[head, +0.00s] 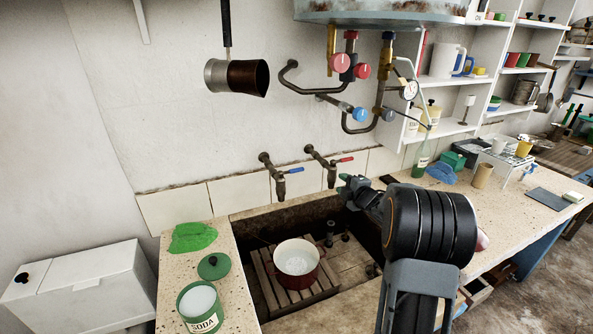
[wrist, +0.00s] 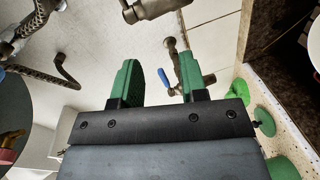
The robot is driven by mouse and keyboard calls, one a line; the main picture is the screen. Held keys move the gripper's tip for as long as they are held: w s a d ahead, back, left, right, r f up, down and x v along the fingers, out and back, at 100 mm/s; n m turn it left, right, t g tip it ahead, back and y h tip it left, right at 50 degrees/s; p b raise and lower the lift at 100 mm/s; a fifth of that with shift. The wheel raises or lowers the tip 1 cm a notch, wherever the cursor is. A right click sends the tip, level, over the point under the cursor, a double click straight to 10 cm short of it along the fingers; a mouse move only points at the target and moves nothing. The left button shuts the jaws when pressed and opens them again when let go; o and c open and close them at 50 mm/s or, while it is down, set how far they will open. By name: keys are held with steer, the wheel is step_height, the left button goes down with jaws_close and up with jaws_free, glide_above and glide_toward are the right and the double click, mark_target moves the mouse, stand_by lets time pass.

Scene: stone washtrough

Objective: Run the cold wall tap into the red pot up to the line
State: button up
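The red pot (head: 297,277) with a white inside stands upright on a wooden slatted rack in the stone trough, below the taps. I cannot make out a line or a water level in it. The blue-lever wall tap (head: 281,181) is left of the red-lever tap (head: 331,170); no stream shows from either. My gripper (head: 345,184) has green fingers and is in front of the red-lever tap's lower end. In the wrist view my gripper (wrist: 157,62) is open and empty. The blue lever (wrist: 164,82) shows in the gap between the fingers, apparently beyond them, not gripped.
The trough (head: 255,217) has stone rims. A soda tin (head: 200,307), green lid (head: 214,266) and green cloth (head: 193,237) lie on the left ledge. A green bottle (head: 422,160) stands on the right counter. Pipes and valves (head: 352,70) hang above the taps.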

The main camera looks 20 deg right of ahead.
mark_target(299, 171)
steer(key=s+a+r+n+y, duration=0.2)
steer(key=a+n+y, duration=0.4)
steer(key=a+y, duration=0.1)
steer(key=p+x, duration=0.1)
steer(key=x, duration=0.3)
steer(key=p+x, duration=0.1)
steer(key=x, duration=0.4)
steer(key=p+x, duration=0.1)
steer(key=x, duration=0.3)
steer(key=shift+w+d+f, duration=0.2)
steer(key=shift+w+f, duration=0.1)
steer(key=shift+f, duration=0.1)
steer(key=shift+c, duration=0.2)
jaws_close()
